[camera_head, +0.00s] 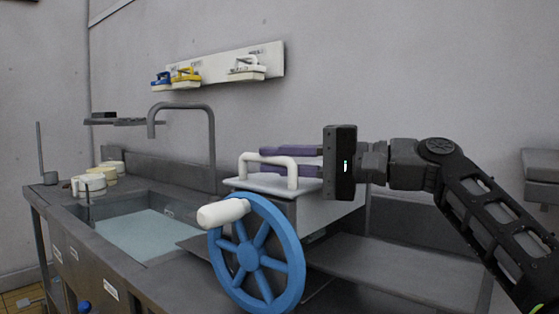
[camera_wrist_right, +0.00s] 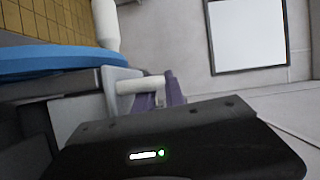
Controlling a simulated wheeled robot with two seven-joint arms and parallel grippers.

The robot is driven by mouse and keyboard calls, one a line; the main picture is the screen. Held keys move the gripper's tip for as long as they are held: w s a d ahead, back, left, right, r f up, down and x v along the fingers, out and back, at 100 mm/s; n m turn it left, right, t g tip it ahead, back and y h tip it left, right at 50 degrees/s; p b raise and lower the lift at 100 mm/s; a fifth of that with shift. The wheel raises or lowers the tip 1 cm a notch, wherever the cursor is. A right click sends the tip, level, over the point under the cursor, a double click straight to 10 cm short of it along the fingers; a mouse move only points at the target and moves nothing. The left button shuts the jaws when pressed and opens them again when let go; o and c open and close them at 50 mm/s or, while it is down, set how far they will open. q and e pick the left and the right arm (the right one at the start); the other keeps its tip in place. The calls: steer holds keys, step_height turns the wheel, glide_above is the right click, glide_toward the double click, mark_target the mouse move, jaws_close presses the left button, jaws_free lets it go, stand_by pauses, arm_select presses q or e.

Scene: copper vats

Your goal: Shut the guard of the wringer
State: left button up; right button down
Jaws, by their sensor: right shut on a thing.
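The wringer is a grey box beside the sink, with a blue hand wheel (camera_head: 258,254) and a white crank knob (camera_head: 223,212) at its front. Its guard (camera_head: 272,184) is a pale plate on top, lying roughly flat, with a white bar handle (camera_head: 267,158). My right gripper (camera_head: 290,160) reaches in from the right with its purple fingers at the handle, shut on it. In the right wrist view the handle (camera_wrist_right: 139,85) shows at the purple fingers (camera_wrist_right: 160,95). The exact grip is partly hidden by the gripper body. My left gripper is not in view.
A sink (camera_head: 140,228) with water lies left of the wringer, with a grey tap (camera_head: 183,107) behind it. White mugs (camera_head: 92,184) stand on the sink's left edge. Brushes hang on a wall rack (camera_head: 217,68). A grey tray surface (camera_head: 400,268) extends right of the wringer.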

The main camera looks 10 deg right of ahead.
steer(key=shift+a+f, duration=0.15)
steer(key=shift+f, duration=0.2)
steer(key=c, duration=1.4)
jaws_free()
steer(key=shift+s, duration=0.1)
steer(key=shift+r, duration=0.1)
steer(key=v, duration=0.7)
steer(key=shift+d+b, duration=0.3)
steer(key=shift+b, duration=0.15)
